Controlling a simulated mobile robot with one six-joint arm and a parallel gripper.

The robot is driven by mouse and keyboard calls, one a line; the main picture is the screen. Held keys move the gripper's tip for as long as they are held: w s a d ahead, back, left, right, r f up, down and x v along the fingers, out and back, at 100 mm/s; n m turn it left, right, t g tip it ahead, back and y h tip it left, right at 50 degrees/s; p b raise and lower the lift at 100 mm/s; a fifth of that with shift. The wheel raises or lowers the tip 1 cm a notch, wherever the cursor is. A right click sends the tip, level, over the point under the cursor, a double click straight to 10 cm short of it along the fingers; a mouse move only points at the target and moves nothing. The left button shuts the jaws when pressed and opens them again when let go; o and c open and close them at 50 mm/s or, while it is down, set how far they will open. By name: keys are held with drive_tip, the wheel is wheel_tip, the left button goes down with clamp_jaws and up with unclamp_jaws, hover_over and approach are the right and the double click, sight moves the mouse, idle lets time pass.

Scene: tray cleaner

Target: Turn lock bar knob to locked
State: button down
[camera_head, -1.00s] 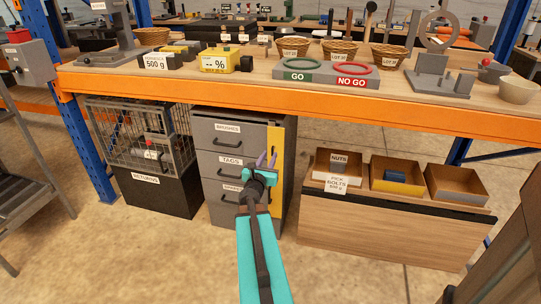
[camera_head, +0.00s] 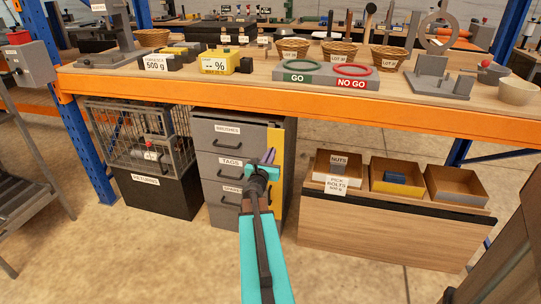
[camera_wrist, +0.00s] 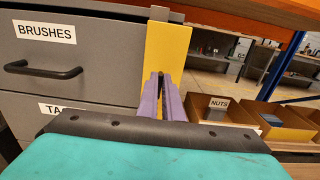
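The drawer cabinet (camera_head: 218,166) stands under the bench, with a yellow upright lock bar (camera_head: 276,146) at its right front edge. The lock bar also fills the centre of the wrist view (camera_wrist: 167,50). My gripper (camera_head: 268,156) is in front of the bar, at about the height of the cabinet's upper drawers. In the wrist view its two purple fingers (camera_wrist: 161,78) point at the bar with a narrow gap between them. A small dark spot shows at the fingertips, but I cannot tell whether it is the knob. The knob and its setting are not clearly visible.
A wire cage (camera_head: 137,128) on the black returns bin (camera_head: 165,193) stands left of the cabinet. A wooden unit (camera_head: 385,230) with parts bins stands to its right. The orange bench beam (camera_head: 300,102) runs above my gripper. The floor in front is clear.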

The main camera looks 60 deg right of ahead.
drive_tip(key=shift+s+f+m+b, duration=0.15)
drive_tip(key=shift+m+b, duration=0.45)
drive_tip(key=shift+b, duration=0.4)
drive_tip(key=m+b, duration=0.5)
drive_tip(key=b, duration=0.2)
drive_tip(key=m+b, duration=0.6)
drive_tip(key=b, duration=0.1)
drive_tip(key=s+f+m+b, duration=0.1)
drive_tip(key=m+b, duration=0.5)
drive_tip(key=b, duration=0.1)
drive_tip(key=shift+d+b, duration=0.2)
drive_tip(key=shift+b, duration=0.2)
drive_tip(key=c, duration=1.9)
unclamp_jaws()
drive_tip(key=shift+w, duration=0.1)
drive_tip(key=shift+a, duration=0.15)
